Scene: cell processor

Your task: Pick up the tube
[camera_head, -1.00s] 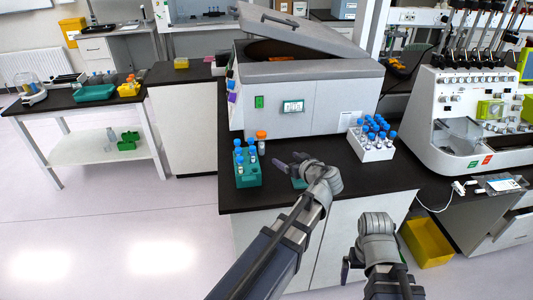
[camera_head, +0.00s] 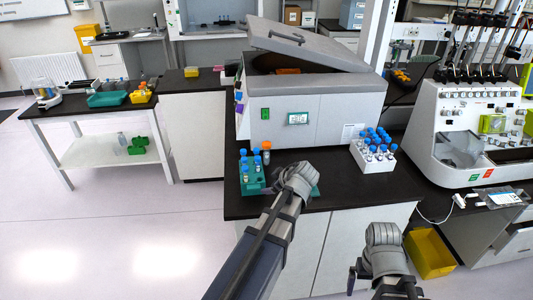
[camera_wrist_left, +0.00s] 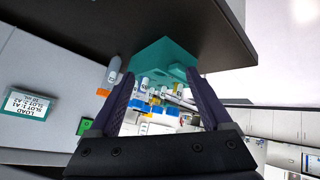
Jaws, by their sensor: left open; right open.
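A teal rack (camera_head: 252,185) with several blue-capped tubes (camera_head: 245,165) stands near the left edge of the black bench. An orange-capped tube (camera_head: 266,156) stands at the rack's back right. My left gripper (camera_head: 268,187) is low beside the rack's right side, its fingers partly hidden by my wrist. In the left wrist view, its open fingers (camera_wrist_left: 158,80) frame the teal rack (camera_wrist_left: 165,55), upside down, with nothing visibly held. The orange-capped tube (camera_wrist_left: 113,72) is just outside the left finger there. My right gripper (camera_head: 358,275) is open and empty in front of the bench.
A white rack (camera_head: 372,163) of blue-capped tubes stands at the bench's right. A large grey machine (camera_head: 318,105) with a raised lid is behind. Part of another teal item (camera_head: 315,190) shows right of my left wrist. A yellow bin (camera_head: 430,254) is on the floor.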

